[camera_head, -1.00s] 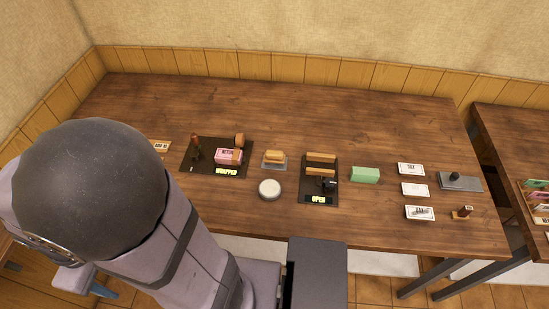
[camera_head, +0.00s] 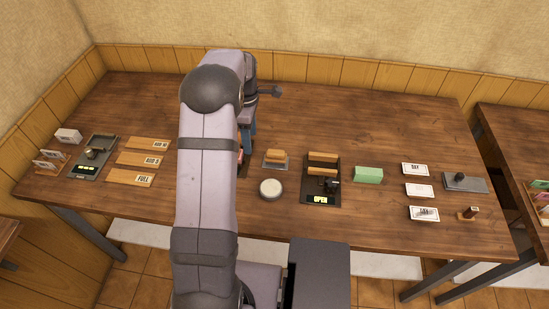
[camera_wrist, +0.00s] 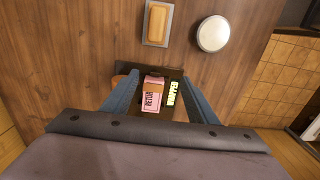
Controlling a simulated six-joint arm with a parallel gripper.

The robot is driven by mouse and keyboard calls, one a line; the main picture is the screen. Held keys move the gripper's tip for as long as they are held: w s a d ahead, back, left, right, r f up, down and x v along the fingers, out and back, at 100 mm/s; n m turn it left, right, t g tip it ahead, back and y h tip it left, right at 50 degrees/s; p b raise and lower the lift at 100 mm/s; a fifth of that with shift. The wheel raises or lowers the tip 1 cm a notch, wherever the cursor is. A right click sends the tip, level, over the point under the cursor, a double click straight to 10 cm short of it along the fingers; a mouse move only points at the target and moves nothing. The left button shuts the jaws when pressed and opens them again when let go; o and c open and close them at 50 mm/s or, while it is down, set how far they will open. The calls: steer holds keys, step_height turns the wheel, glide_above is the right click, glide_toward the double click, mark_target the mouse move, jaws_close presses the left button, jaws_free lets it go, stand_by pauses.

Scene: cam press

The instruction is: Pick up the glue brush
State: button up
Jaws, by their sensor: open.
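No item shows clearly as a glue brush, so I cannot tell which one it is. A small wooden piece with a dark upright top (camera_head: 468,213) stands at the right front of the table. A round white-topped pot (camera_head: 271,189) stands right of my arm, also in the wrist view (camera_wrist: 213,34). My gripper (camera_wrist: 160,78) is open, its two blue fingers spread over a pink block (camera_wrist: 153,93) with dark lettering. I cannot tell whether they touch it. In the head view my arm hides most of the gripper and the block.
A tan block on a grey tray (camera_head: 276,156) lies near the pot. Right are a black station marked OPEN (camera_head: 320,199), a green block (camera_head: 368,174), white cards (camera_head: 419,190) and a grey pad (camera_head: 465,182). Labelled wooden planks (camera_head: 139,159) lie left. The table's back is largely clear.

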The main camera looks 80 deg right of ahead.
glide_above(276, 151)
steer(key=shift+d+f, duration=0.1)
steer(key=shift+f, duration=0.7)
steer(key=shift+w+f+p, duration=0.1)
steer(key=shift+f+p, duration=0.35)
steer(key=shift+f, duration=0.55)
steer(key=shift+a+f+p, duration=0.2)
steer(key=shift+f+p, duration=0.2)
steer(key=shift+p, duration=0.05)
steer(key=shift+f+p, duration=1.05)
steer(key=shift+f, duration=1.15)
steer(key=c, duration=1.2)
